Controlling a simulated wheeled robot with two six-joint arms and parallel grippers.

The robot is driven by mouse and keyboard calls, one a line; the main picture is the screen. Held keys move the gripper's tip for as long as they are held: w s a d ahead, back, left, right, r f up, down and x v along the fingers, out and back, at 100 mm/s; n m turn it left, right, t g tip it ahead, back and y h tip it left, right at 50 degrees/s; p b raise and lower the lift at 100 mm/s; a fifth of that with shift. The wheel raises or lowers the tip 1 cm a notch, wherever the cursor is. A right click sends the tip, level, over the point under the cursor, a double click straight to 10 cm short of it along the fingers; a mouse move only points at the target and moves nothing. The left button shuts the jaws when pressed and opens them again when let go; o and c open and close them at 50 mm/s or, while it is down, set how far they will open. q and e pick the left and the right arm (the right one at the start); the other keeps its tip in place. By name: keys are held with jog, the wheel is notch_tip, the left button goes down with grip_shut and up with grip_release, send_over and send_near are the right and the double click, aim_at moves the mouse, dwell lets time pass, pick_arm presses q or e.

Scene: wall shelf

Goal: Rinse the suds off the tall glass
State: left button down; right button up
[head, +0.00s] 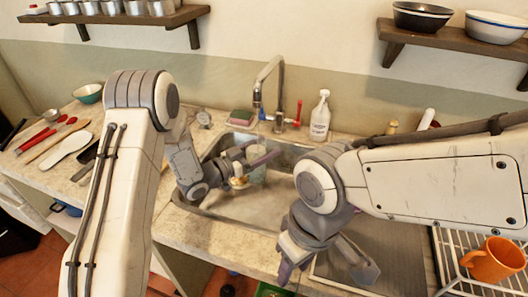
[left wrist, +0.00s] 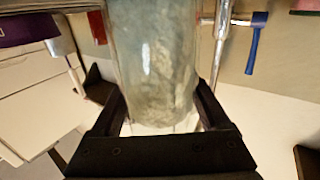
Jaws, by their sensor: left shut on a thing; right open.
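The tall glass (head: 257,172) is clear and stands over the sink basin (head: 262,212), below the faucet (head: 270,80). My left gripper (head: 248,168) is shut on it. In the left wrist view the glass (left wrist: 155,60) fills the middle between my two dark fingers, with a cloudy, whitish patch on its lower part; I cannot tell whether this is suds. Part of the faucet (left wrist: 222,50) shows beside the glass there. No water stream can be made out. My right gripper (head: 322,268) is open and empty, in front of the sink.
A soap bottle (head: 320,117) and a sponge (head: 241,117) stand behind the sink. An orange mug (head: 492,262) sits on the wire rack at the right. Utensils and a green bowl (head: 88,93) lie on the left counter. Shelves hang above on both sides.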

pick_arm(q)
jog(key=shift+w+d, duration=0.1)
dwell(0.6)
jog(key=shift+w+d, duration=0.15)
jog(key=shift+d, duration=0.35)
jog(key=shift+a, duration=0.15)
jog(key=shift+a, duration=0.45)
jog(key=shift+s, duration=0.2)
jog(key=shift+d+b, duration=0.15)
jog(key=shift+b, duration=0.15)
jog(key=shift+w+d, duration=0.2)
jog(key=shift+d, duration=0.25)
